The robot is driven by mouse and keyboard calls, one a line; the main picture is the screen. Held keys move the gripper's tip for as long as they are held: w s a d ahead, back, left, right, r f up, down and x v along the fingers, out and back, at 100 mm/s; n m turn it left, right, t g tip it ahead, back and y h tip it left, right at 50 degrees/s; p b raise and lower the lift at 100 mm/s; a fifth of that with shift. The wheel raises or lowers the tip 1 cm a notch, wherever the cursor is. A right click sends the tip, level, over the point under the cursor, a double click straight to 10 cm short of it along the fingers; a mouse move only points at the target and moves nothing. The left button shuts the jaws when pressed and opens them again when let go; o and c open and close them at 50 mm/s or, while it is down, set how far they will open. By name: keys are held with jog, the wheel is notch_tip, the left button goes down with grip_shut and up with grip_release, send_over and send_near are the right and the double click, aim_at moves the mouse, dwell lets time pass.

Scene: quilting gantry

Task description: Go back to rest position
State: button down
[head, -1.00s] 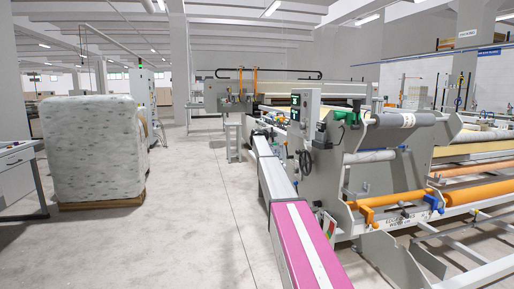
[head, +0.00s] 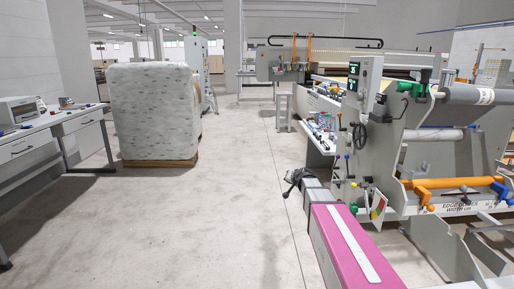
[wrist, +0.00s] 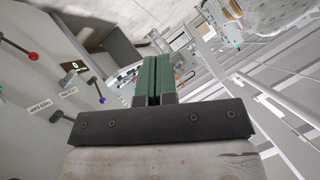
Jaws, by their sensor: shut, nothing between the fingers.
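My gripper (head: 291,185) shows at the end of my pink and grey arm in the head view, above the open floor just left of the quilting machine. In the wrist view my gripper's green fingers (wrist: 153,62) are closed together with nothing between them. The wrist view is tilted; the machine's grey panel (wrist: 40,85), with a small display and coloured knobs, is at its left. In the head view the gripper is apart from the machine's side panel (head: 385,140).
The quilting machine with rolls (head: 470,96) and orange bars fills the right. A wrapped mattress stack (head: 153,110) on a pallet stands at left centre. A desk (head: 40,140) is at far left. The floor (head: 235,210) between them is clear.

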jog(key=s+f+n+g+h, duration=0.1)
jog(key=s+f+g, duration=0.2)
jog(key=s, duration=0.9)
jog(key=s+d+f+n+g+h, duration=0.1)
jog(key=s+f+g, duration=0.3)
jog(key=s, duration=0.8)
jog(key=s+d+f+n+g+h, duration=0.1)
jog(key=s+f+g, duration=0.3)
jog(key=s, duration=0.8)
notch_tip(320, 180, down, 2)
jog(key=shift+s+f+h, duration=0.1)
jog(key=shift+s+h, duration=0.2)
jog(key=c, duration=1.8)
grip_release()
